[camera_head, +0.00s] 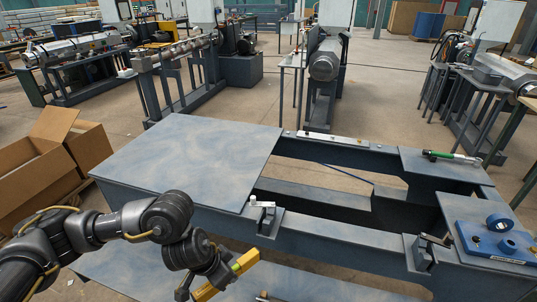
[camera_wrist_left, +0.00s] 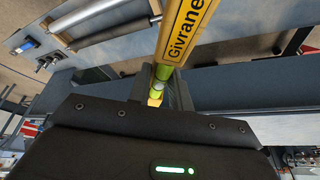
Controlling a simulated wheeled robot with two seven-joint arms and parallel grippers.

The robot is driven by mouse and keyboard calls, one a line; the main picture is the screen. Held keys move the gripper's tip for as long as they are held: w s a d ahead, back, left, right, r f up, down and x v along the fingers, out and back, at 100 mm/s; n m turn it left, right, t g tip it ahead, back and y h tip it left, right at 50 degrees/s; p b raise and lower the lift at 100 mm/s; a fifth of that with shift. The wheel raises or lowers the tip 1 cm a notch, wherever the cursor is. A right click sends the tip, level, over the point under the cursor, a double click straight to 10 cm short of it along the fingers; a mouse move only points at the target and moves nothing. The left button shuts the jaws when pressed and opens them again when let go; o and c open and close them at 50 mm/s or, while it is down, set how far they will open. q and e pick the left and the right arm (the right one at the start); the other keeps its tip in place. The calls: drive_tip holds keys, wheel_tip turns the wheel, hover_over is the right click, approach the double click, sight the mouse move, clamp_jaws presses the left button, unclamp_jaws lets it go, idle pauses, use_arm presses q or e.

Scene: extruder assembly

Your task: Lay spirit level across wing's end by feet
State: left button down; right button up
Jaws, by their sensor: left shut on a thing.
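The yellow spirit level (camera_head: 228,277) is in my left gripper (camera_head: 212,277), held tilted in front of the near edge of the grey steel frame. In the left wrist view, the level (camera_wrist_left: 182,38) shows black lettering and a green vial, and runs up from between the shut fingers (camera_wrist_left: 160,92). The grey frame has a broad flat plate (camera_head: 185,155) on its left and an open rectangular part with rails (camera_head: 340,236) on its right. Small bracket-like fittings stand on the near rail, one at its left (camera_head: 262,214) and one at its right (camera_head: 424,252). My right gripper is not in view.
A blue block (camera_head: 478,240) with round parts lies at the frame's right end. A green-handled tool (camera_head: 450,156) lies on the far right corner. A pale bar (camera_head: 318,137) lies on the far rail. Open cardboard boxes (camera_head: 58,150) stand at left. The broad plate is clear.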

use_arm(q)
wheel_tip(320, 180, up, 6)
drive_tip(key=shift+f+m+g+h, duration=0.1)
drive_tip(key=shift+m+g+h, duration=0.25)
drive_tip(key=shift+m, duration=0.85)
drive_tip(key=a+r+n, duration=0.1)
drive_tip(key=a+r, duration=0.5)
drive_tip(key=a, duration=0.5)
drive_tip(key=shift+s+a, duration=0.15)
drive_tip(key=shift+a, duration=0.05)
drive_tip(key=shift+a+r, duration=0.1)
